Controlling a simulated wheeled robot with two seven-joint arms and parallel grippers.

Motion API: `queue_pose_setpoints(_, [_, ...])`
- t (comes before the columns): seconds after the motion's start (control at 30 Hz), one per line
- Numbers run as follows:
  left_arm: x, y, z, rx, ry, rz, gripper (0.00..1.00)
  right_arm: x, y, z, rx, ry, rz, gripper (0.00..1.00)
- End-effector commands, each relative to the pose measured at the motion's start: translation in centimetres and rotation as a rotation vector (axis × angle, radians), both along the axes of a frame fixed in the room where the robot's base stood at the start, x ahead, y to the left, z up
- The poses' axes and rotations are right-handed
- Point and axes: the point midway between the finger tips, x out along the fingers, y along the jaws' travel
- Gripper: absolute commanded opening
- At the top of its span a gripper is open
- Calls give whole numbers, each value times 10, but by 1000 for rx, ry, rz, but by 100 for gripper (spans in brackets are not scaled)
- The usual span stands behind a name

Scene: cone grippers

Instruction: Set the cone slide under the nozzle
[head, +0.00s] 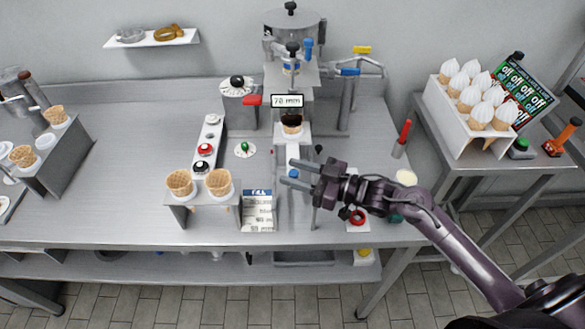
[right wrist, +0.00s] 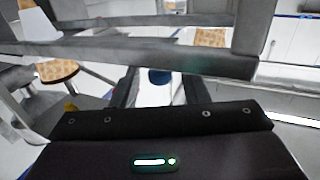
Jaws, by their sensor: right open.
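A cone (head: 292,128) with a dark top sits in a holder below the machine's nozzle block (head: 291,68). A narrow pale track (head: 294,150), which looks like the slide's, runs from there toward the front. I cannot tell whether the cone is exactly under the nozzle. My right gripper (head: 292,172) is open over the front of this track, its fingers pointing left. In the right wrist view a dark blue knob (right wrist: 160,76) shows between the fingers; I cannot tell whether they touch it. My left gripper is not in view.
A readout (head: 287,101) marked 70 mm hangs at the machine. A stand with two cones (head: 200,187) and a printed card (head: 257,207) lie left of my gripper. A rack of filled cones (head: 474,95) stands on the right table.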

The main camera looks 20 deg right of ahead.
Motion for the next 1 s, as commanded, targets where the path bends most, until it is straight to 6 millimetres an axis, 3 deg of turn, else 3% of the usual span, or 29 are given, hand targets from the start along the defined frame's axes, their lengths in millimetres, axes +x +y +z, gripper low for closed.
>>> queue_pose_setpoints(0.37, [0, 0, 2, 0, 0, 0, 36, 5, 7, 0, 0, 0, 1, 41])
queue_pose_setpoints(0.7, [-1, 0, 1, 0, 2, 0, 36, 5, 6, 0, 0, 0, 1, 0])
queue_pose_setpoints(1.0, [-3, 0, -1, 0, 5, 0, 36, 9, 5, -1, -1, -2, 1, 0])
